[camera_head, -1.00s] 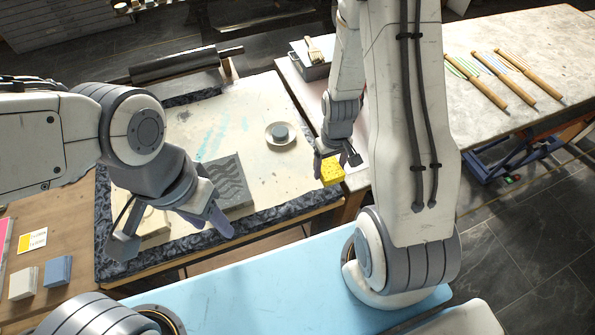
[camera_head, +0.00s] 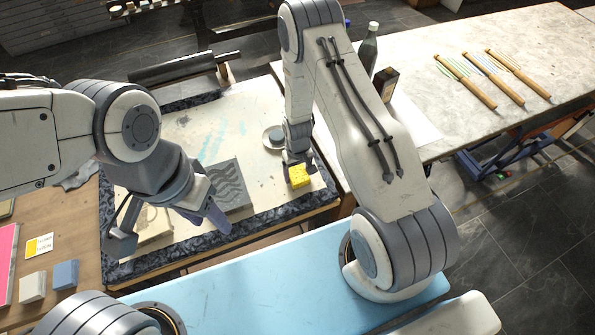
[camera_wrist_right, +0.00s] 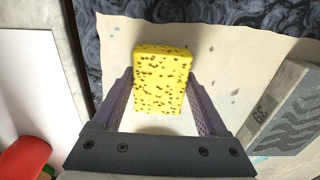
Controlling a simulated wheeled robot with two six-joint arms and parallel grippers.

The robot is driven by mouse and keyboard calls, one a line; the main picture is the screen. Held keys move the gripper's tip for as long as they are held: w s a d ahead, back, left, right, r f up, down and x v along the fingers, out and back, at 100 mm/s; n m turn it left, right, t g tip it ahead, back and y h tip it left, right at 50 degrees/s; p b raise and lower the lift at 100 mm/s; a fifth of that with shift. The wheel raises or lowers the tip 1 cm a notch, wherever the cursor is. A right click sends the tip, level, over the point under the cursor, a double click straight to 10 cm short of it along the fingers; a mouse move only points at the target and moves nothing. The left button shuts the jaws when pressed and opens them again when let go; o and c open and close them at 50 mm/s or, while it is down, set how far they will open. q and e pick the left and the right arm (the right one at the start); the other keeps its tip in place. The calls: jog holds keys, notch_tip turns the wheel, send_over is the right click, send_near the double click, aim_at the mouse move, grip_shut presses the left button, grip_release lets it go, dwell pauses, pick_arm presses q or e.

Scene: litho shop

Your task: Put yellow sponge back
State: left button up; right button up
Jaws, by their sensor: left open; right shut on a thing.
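The yellow sponge (camera_head: 299,176) is a small block with brown pores. My right gripper (camera_head: 298,160) is shut on it, over the right front part of the pale worktop (camera_head: 185,125). In the right wrist view the sponge (camera_wrist_right: 161,80) sits upright between the two fingers of my right gripper (camera_wrist_right: 160,100). I cannot tell whether it touches the surface. My left gripper (camera_head: 172,232) is open and empty, over the front left of the worktop near a pale block.
A grey block with wavy relief (camera_head: 229,185) lies left of the sponge. A small round dish (camera_head: 274,138) stands just behind my right gripper. A dark bottle (camera_head: 369,50) and several wooden-handled tools (camera_head: 495,78) are on the right table (camera_head: 450,125).

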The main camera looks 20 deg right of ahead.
jog(key=shift+f, duration=0.15)
jog(key=o, duration=1.2)
